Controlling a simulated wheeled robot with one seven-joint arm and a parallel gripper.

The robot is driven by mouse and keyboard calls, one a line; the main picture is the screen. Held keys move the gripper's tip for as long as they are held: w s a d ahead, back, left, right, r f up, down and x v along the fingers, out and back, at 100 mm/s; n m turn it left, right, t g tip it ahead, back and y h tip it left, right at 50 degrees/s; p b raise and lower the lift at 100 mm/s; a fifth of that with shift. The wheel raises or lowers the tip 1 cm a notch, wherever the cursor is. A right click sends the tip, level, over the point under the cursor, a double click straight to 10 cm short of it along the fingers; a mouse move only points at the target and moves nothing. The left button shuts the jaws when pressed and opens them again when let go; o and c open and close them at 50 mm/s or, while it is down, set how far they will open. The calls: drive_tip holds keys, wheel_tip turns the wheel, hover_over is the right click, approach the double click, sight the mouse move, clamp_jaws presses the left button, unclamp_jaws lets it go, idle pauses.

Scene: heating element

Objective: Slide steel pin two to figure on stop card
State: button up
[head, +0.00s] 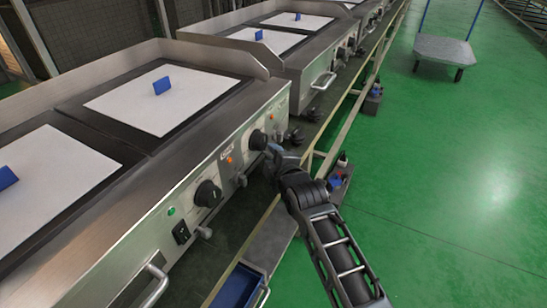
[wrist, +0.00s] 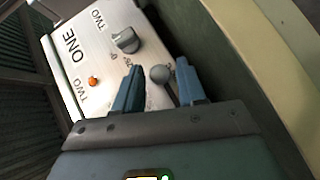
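In the wrist view my gripper (wrist: 158,70) has its two blue fingers apart. A grey ball-ended pin (wrist: 162,76) stands between them, with its stem running down towards the palm edge. I see a narrow gap on each side of the ball. The steel panel (wrist: 75,50) behind carries the words ONE and TWO, a grey dial (wrist: 125,41) and small figures near the fingers, partly covered. I cannot tell which figure the pin is at, nor make out the stop card separately. In the head view my gripper (head: 273,157) is at the appliance front, right of a black dial (head: 257,140).
An orange lamp (wrist: 93,82) sits on the panel. In the head view, another black dial (head: 207,194), a black switch (head: 181,233) and a bar handle (head: 153,285) line the front. More appliances stand behind.

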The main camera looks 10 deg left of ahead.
clamp_jaws()
drive_tip(key=shift+s, duration=0.1)
idle(0.3)
drive_tip(key=s+p, duration=0.1)
drive_tip(key=s+a+p, duration=0.1)
drive_tip(key=s, duration=0.1)
drive_tip(key=shift+a+r, duration=0.1)
drive_tip(key=shift+s, duration=0.3)
drive_tip(key=shift+o, duration=0.8)
unclamp_jaws()
